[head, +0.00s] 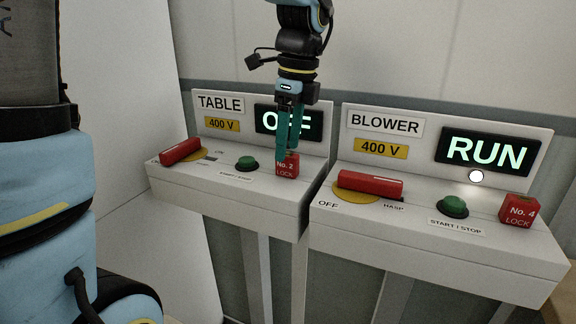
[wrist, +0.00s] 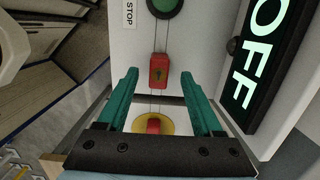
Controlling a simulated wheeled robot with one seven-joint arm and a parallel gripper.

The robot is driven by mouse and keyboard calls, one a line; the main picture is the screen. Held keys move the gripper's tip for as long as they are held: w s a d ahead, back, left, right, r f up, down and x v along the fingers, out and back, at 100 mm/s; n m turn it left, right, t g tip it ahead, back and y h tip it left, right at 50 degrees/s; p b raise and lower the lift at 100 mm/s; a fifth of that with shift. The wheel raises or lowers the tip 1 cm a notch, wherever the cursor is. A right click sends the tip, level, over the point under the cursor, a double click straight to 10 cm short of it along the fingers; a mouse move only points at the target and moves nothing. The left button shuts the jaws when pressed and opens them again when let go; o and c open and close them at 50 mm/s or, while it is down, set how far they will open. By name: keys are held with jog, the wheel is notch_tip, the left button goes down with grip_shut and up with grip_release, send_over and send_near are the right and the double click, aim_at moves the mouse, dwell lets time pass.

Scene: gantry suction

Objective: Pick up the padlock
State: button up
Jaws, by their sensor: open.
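A red padlock marked "No. 2 LOCK" (head: 285,169) stands at the right end of the TABLE box's top. In the wrist view this red padlock (wrist: 158,72) shows from above, with a dark keyhole mark. My gripper (head: 289,148) points down over it, with its green fingers partly in front of it. In the wrist view my gripper (wrist: 158,76) is open, with one fingertip to each side of the padlock and a gap on both sides. A second red padlock, "No. 4 LOCK" (head: 519,211), stands at the right end of the BLOWER box.
The TABLE box (head: 225,195) has a red handle (head: 181,151), a green button (head: 247,163) and a display reading OFF (wrist: 257,60). The BLOWER box (head: 440,250) has a red handle (head: 370,184), a green button (head: 453,206) and a RUN display (head: 487,152). A gap separates the boxes.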

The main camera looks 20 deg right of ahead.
aim_at(288, 155)
notch_tip(288, 155, down, 3)
jog(key=shift+a+f, duration=0.1)
jog(key=shift+f, duration=0.05)
grip_shut()
dwell(0.5)
